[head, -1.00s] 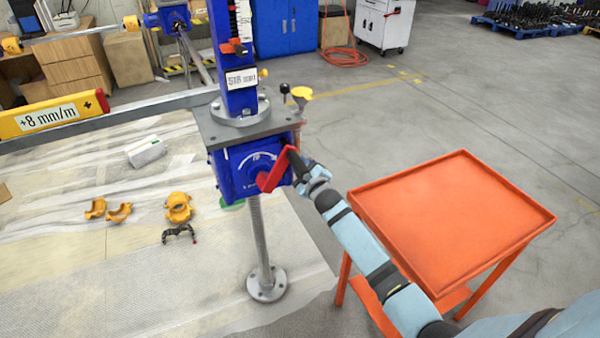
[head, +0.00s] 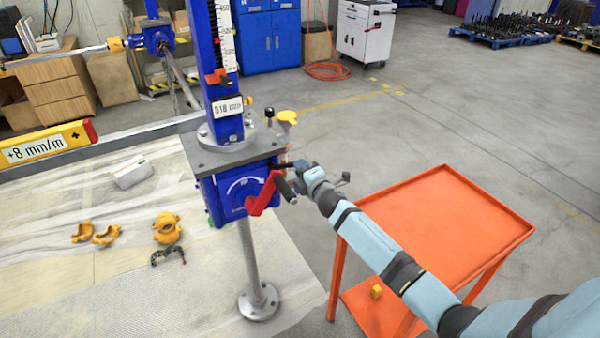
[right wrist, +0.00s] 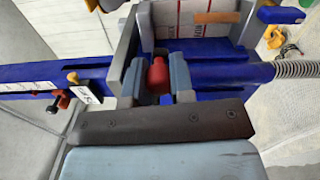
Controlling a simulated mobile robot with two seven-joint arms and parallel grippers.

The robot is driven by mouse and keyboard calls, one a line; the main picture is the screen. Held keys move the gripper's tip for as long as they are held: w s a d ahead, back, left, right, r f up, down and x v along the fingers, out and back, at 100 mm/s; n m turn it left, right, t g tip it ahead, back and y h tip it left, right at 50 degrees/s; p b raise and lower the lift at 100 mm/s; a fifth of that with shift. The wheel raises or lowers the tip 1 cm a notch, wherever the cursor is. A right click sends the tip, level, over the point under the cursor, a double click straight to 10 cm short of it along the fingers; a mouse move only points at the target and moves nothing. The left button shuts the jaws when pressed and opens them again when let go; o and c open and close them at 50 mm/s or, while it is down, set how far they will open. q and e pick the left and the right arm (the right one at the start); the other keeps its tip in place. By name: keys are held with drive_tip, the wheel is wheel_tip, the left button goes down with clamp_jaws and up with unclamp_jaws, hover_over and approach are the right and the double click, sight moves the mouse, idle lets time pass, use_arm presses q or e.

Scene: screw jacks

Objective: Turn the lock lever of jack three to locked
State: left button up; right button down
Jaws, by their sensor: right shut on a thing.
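A blue screw jack stands in the head view, with a blue gearbox (head: 233,198) under a grey plate and a scaled column above. My right gripper (head: 291,167) is at the gearbox's right side, just behind the crank grip. In the right wrist view its fingers (right wrist: 158,80) are closed around a small red knob-like part (right wrist: 158,74), apparently the lock lever. The lever's full shape and its lock marking are hidden. No number identifying this as jack three is readable. My left gripper is not in view.
An orange table (head: 440,225) stands right of the jack, under my right forearm. Yellow clamps (head: 167,228) lie on the mat at left. A beam with a yellow "+8 mm/m" sign (head: 45,146) runs left.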

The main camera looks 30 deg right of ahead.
drive_tip(key=shift+d+r+n+p, duration=0.1)
drive_tip(key=shift+r+n+p, duration=0.25)
drive_tip(key=shift+r+n, duration=0.6)
drive_tip(key=shift+r, duration=0.15)
drive_tip(key=shift+w+n, duration=0.1)
drive_tip(key=shift+n, duration=0.15)
drive_tip(key=c, duration=1)
unclamp_jaws()
drive_tip(key=shift+r, duration=0.1)
drive_tip(key=shift+f, duration=0.3)
drive_tip(key=s, duration=1.3)
drive_tip(key=shift+s, duration=0.35)
